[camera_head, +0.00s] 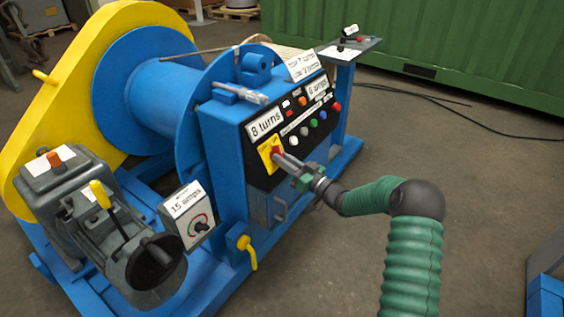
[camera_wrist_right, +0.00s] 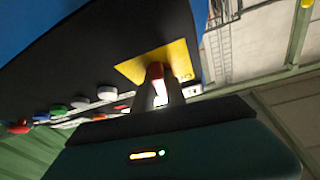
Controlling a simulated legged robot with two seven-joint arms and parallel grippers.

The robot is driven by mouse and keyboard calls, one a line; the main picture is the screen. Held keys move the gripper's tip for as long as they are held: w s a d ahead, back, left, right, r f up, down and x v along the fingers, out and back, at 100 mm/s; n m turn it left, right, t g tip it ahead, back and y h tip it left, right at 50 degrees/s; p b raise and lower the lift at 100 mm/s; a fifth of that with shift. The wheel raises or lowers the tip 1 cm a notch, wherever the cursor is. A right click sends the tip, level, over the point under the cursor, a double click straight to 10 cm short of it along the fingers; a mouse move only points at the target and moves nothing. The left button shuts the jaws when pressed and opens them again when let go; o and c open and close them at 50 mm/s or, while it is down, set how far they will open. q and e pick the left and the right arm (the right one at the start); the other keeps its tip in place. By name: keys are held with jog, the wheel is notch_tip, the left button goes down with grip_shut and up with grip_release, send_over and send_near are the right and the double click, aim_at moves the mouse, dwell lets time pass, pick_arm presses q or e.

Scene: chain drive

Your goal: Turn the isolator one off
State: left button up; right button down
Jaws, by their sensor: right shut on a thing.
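The isolator is a red rotary handle (camera_head: 276,152) on a yellow plate (camera_head: 265,156), at the left end of the black control panel on the blue machine. My right gripper (camera_head: 281,157) reaches the handle from the front right and is shut on it. In the right wrist view the fingers (camera_wrist_right: 160,88) close around the red handle (camera_wrist_right: 155,71) in front of the yellow plate (camera_wrist_right: 178,62). The fingers partly hide the handle, and its exact angle cannot be told. My left gripper is not in view.
The black panel (camera_head: 262,176) carries several coloured buttons just right of the isolator. A label reading "8 turns" (camera_head: 265,123) sits above it. A yellow-handled valve (camera_head: 246,250) and a dial box (camera_head: 187,215) are lower left. The floor at right (camera_head: 480,190) is clear.

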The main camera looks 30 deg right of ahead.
jog(key=n+g+y, duration=0.1)
jog(key=n+y, duration=0.1)
jog(key=n, duration=0.1)
jog(key=n+g+y+b, duration=0.1)
jog(key=n, duration=0.2)
jog(key=n+g+y, duration=0.1)
jog(key=n+y, duration=0.1)
jog(key=n, duration=0.1)
jog(key=shift+w+d+f+n+y, duration=0.15)
jog(key=shift+d+f+n+y, duration=0.15)
jog(key=shift+d, duration=0.1)
jog(key=shift+d+r+n+g+y+b, duration=0.15)
jog(key=shift+n+g+y, duration=0.3)
jog(key=shift+n, duration=0.6)
jog(key=shift+a+f+n+g+y+b, duration=0.1)
jog(key=shift+n+g+y+b, duration=0.1)
jog(key=shift+n+g, duration=0.6)
jog(key=shift+d+r+n+g+y+b, duration=0.1)
jog(key=shift+n+g+y, duration=0.25)
jog(key=shift+n, duration=0.9)
jog(key=c, duration=1.5)
grip_release()
jog(key=shift+o, duration=0.7)
jog(key=shift+r, duration=0.1)
jog(key=shift+w, duration=0.1)
jog(key=shift+r, duration=0.1)
